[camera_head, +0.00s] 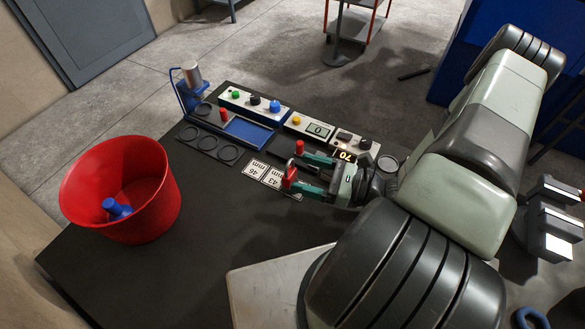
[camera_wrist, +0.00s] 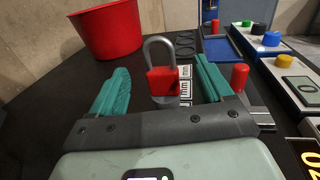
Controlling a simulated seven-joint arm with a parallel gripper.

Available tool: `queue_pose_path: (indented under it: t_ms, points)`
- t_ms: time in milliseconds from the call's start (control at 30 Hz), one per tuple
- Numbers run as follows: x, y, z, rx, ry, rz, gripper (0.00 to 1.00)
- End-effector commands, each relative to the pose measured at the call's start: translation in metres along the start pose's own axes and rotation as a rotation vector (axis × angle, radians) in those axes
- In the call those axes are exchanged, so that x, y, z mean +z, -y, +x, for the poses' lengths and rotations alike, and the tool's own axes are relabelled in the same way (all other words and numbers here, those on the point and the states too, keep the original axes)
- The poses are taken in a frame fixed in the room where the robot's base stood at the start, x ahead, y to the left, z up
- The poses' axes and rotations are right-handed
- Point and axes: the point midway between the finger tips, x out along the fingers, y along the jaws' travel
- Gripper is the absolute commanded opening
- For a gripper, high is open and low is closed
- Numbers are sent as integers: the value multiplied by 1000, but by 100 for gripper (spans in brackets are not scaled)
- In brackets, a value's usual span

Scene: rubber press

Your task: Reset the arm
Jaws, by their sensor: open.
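My gripper (camera_head: 305,173) is open above the dark table. Its two teal fingers are spread wide in the wrist view (camera_wrist: 161,66). A red padlock (camera_wrist: 163,82) with a grey shackle shows between and just beyond the fingers, with clear gaps on both sides. In the head view the padlock (camera_head: 290,176) is close to the fingertips, partly hidden by them. I cannot tell how it is supported.
A red bucket (camera_head: 82,187) with a blue piece (camera_head: 116,208) inside stands at the left. Button panels (camera_head: 250,104), a blue plate (camera_head: 248,131), a lit display (camera_head: 346,156) and printed cards (camera_head: 257,169) are near the gripper. The table's front left is clear.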

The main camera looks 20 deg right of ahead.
Motion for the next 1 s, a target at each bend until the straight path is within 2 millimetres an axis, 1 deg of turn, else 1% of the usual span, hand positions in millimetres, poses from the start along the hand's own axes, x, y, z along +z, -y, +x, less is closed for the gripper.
queue_pose_path:
  t_ms: [33,167,633,733,767,867,967,1000]
  points:
    - [0,0,-6,-2,-1,0,79]
    - [0,0,-12,0,0,1,79]
    - [0,0,-12,0,0,1,79]
    - [3,0,-11,17,-6,-10,79]
    - [6,1,-11,30,-12,-20,79]
    - [23,3,-9,117,-48,-82,79]
    - [50,3,-5,263,-110,-186,79]
    - [63,2,-3,328,-138,-234,79]
